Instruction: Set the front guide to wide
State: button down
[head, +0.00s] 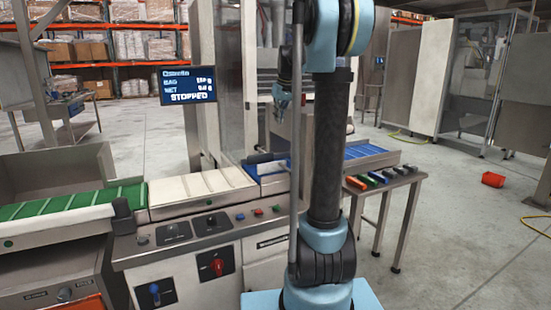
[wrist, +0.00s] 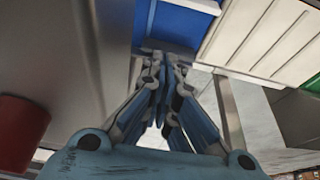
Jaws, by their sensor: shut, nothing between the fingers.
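I cannot tell for certain which part is the front guide. A dark bar (head: 265,157) lies across the start of the blue belt (head: 272,169), beside the cream belt (head: 203,185). Two dark dial plates, one on the left (head: 173,232) and one on the right (head: 210,223), sit on the console top; their labels are too small to read. My gripper (head: 283,102) is above the blue belt in the head view, partly hidden by a post. In the wrist view its fingers (wrist: 163,60) are together and empty, in front of the blue belt (wrist: 178,25).
A screen (head: 188,84) reads STOPPED. A blue switch (head: 155,289) and a red rotary switch (head: 217,266) are on the console front. A green belt (head: 70,203) runs left. A side table (head: 385,185) holds several small coloured items.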

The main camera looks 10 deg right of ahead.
aim_at(281, 164)
jog(key=x, duration=2)
jog(key=shift+s+d, duration=0.15)
jog(key=shift+s, duration=0.3)
jog(key=shift+s+d, duration=0.2)
jog(key=shift+s, duration=0.25)
jog(key=shift+s+d, duration=0.15)
jog(key=shift+s, duration=0.35)
jog(key=shift+s+d, duration=0.15)
jog(key=shift+s, duration=0.35)
jog(key=shift+s, duration=0.15)
jog(key=shift+s+d, duration=0.3)
jog(key=shift+s, duration=0.65)
jog(key=shift+s+d, duration=0.3)
jog(key=shift+s, duration=0.6)
jog(key=shift+s+d, duration=0.35)
jog(key=shift+s, duration=0.6)
